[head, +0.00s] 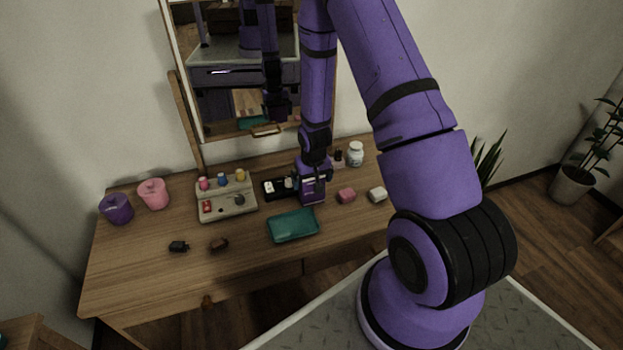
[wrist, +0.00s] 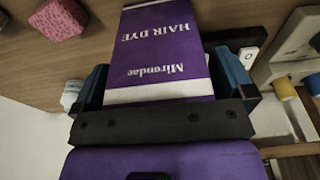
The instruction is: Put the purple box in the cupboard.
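The purple box (head: 313,191), a carton lettered "Mirondae HAIR DYE", is at the middle of the wooden dressing table. It also shows large in the wrist view (wrist: 158,50). My gripper (head: 314,172) points down over it, with one finger on each side of the box. In the wrist view the fingers of my gripper (wrist: 165,80) appear to press against its sides, so it looks shut on the box. The box is at or just above the tabletop; I cannot tell which. No cupboard can be made out in either view.
A teal case (head: 293,225) lies in front of the box. A pink block (head: 346,195) and a white block (head: 377,194) lie to the right, a white jar (head: 355,153) behind. A grey tray (head: 238,207) stands left. The mirror (head: 240,70) rises behind.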

